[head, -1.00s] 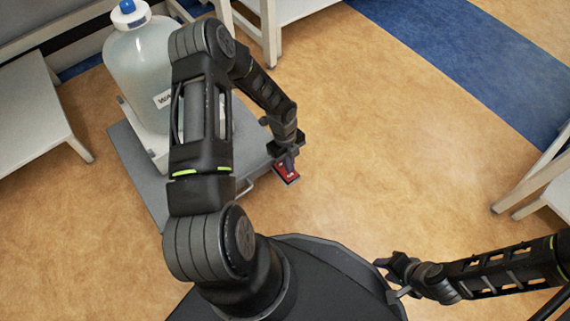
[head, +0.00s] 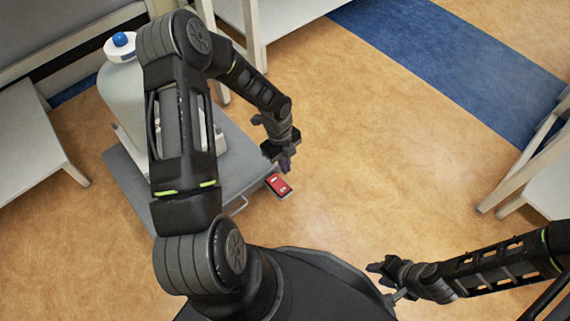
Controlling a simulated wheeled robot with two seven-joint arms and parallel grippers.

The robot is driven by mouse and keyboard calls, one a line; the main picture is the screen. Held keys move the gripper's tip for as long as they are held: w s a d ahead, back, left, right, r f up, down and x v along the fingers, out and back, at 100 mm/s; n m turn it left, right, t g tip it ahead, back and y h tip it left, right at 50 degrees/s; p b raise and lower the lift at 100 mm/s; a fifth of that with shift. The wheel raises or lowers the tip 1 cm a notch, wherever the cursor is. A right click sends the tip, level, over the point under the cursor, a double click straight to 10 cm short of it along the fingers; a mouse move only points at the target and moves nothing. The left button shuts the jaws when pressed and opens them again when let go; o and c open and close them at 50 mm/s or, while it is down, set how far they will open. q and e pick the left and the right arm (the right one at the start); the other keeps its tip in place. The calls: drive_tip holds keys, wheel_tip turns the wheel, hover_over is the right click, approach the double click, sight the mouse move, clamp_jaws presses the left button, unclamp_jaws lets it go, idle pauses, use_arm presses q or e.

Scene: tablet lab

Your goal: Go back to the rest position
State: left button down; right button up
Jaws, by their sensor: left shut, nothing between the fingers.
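My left gripper (head: 285,163) is shut and empty. It hangs just above and beside a small red box (head: 278,185) with pale markings, at the right edge of the grey platform (head: 132,180). A little gap shows between the fingertips and the box in the picture. My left arm reaches across the left half of the head view and hides much of the jug and platform. My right gripper (head: 378,269) is low at the right, over the floor by my base. Its fingers are too small and dark to read.
A large pale jug (head: 120,85) with a blue cap stands on the platform behind my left arm. White tables stand at the left (head: 35,140) and right (head: 545,185), and a white frame (head: 255,40) at the top. The tan floor between them is clear.

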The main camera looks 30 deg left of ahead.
idle(0.3)
